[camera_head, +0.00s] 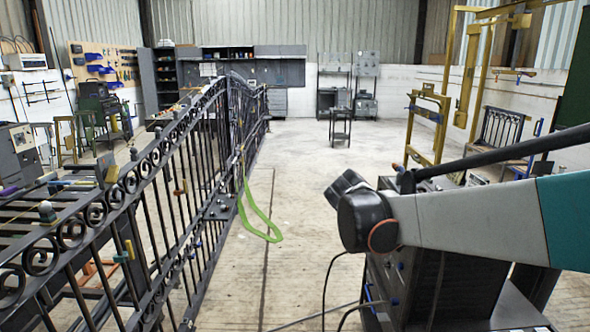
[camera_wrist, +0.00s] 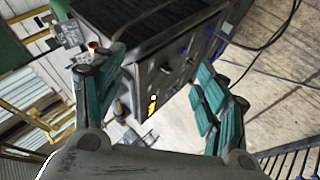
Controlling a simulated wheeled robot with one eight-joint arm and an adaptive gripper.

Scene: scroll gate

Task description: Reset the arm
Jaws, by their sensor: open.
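My arm reaches in from the right edge of the head view, a white and teal link ending at a dark joint in front of a dark machine cabinet (camera_head: 440,285). My gripper (camera_wrist: 158,92) shows in the wrist view with its two teal-padded fingers spread wide and nothing between them. Past the fingers, the wrist view looks down on the cabinet (camera_wrist: 150,20) and the pale concrete floor. I cannot make out the fingertips in the head view.
A black wrought-iron scroll gate (camera_head: 150,190) runs along the left, with a green strap (camera_head: 258,222) hanging from it. Cables trail beside the cabinet. A yellow frame (camera_head: 430,125) stands at the right. The floor (camera_head: 310,165) in the middle is clear.

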